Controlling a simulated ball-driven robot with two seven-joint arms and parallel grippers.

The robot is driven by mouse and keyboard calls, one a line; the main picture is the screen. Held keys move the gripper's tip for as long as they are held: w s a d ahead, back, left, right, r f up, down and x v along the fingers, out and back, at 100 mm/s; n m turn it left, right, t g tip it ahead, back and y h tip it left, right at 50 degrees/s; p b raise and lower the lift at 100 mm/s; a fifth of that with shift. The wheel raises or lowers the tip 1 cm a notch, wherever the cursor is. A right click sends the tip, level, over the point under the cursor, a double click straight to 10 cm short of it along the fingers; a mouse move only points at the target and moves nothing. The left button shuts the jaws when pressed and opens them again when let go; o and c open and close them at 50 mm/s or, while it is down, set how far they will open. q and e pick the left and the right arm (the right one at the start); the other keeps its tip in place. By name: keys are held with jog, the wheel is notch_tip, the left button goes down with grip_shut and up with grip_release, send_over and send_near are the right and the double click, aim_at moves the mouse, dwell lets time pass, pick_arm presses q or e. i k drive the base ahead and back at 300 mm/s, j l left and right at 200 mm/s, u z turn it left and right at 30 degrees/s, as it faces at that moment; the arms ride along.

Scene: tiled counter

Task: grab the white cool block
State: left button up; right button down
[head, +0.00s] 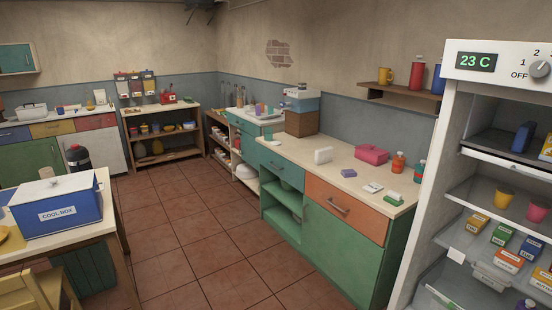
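Neither of my grippers is in view, and nothing touches the block. A blue cool box (58,217) with a white lid stands on the table at the left, its lid on.
A pink container (371,154), an orange bottle (398,162) and small packets (372,187) share the counter. An open fridge (470,150) with stocked shelves stands at the right. The tiled floor (190,235) between table and counter is clear.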

aim_at(323, 156)
jog(key=i+j+z, duration=0.15)
jog(key=i, duration=0.25)
jog(key=i+j+z, duration=0.1)
jog(key=i, duration=0.35)
jog(key=i+j+z, duration=0.15)
jog(key=i, duration=0.25)
